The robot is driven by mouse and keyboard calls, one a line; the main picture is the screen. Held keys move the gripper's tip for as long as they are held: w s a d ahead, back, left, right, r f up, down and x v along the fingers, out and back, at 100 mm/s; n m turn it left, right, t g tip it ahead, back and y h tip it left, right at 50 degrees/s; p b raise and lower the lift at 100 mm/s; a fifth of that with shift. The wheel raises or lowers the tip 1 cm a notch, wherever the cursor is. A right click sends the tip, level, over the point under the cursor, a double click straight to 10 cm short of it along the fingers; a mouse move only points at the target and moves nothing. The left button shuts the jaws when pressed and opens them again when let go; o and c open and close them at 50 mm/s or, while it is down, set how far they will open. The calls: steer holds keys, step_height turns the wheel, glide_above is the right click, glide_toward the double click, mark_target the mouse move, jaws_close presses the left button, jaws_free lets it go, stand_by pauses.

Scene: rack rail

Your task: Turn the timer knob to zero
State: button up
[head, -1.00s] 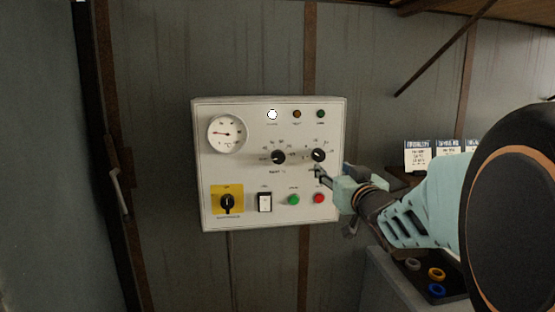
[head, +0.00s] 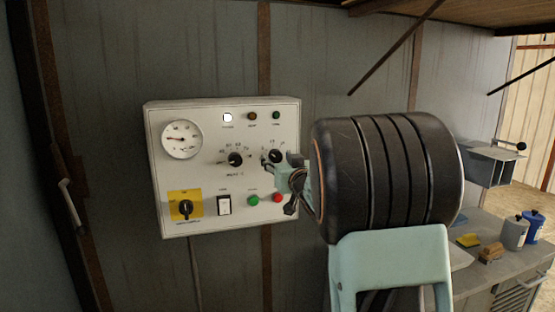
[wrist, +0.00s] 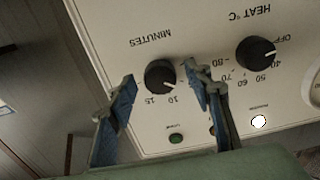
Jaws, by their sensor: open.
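The timer knob is the black round knob marked MINUTES, at the right of the white control panel (head: 222,220); in the head view the timer knob (head: 275,156) is partly crowded by my gripper (head: 277,176). In the wrist view, which is upside down, the timer knob (wrist: 158,76) lies between the two blue-padded fingers of my gripper (wrist: 161,76). Its white pointer line is toward the 10 side of the scale, not at the scale's end. My gripper is open, with a gap on both sides of the knob; I cannot tell how deep the fingertips reach.
The heat knob (wrist: 255,53) sits beside the timer knob, close to one finger. A workbench (head: 478,225) stands at right.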

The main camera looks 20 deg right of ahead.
steer(key=c, duration=1.1)
steer(key=shift+c, duration=0.2)
steer(key=shift+f+n+b, duration=0.15)
steer(key=shift+n+b, duration=0.15)
steer(key=shift+b, duration=0.3)
steer(key=n+b, duration=0.1)
steer(key=b, duration=0.1)
steer(key=shift+f+n+b, duration=0.1)
steer(key=shift+n+b, duration=0.25)
steer(key=shift+n, duration=0.05)
steer(key=shift+n+b, duration=0.9)
steer(key=shift+b, duration=0.05)
steer(key=n+b, duration=0.3)
steer(key=n, duration=0.1)
steer(key=shift+d+r+n+b, duration=0.1)
steer(key=shift+r+n+b, duration=0.1)
steer(key=shift+n+b, duration=0.15)
